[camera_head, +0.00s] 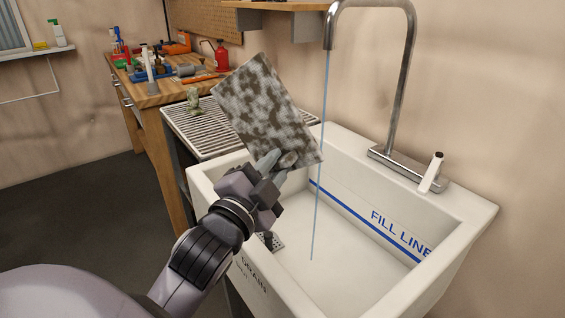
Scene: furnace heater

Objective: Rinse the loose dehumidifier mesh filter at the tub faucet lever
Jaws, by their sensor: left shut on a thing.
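The mesh filter (262,103) is a flat grey rectangle mottled with dark dirt. My left gripper (280,160) is shut on its lower edge and holds it tilted above the left side of the white tub (470,212). The faucet (403,75) arches over the tub, and a thin stream of water (321,150) falls from its spout into the basin. The filter's right edge appears just left of the stream; I cannot tell whether they touch. The white faucet lever (432,173) stands tilted on the faucet base at the right. My right gripper is not in view.
A ribbed drainboard (190,128) lies left of the tub, with a small greyish object (193,100) on it. A wooden workbench (150,92) with tools and bottles stands behind it. A shelf (275,6) hangs above. The basin's middle is clear.

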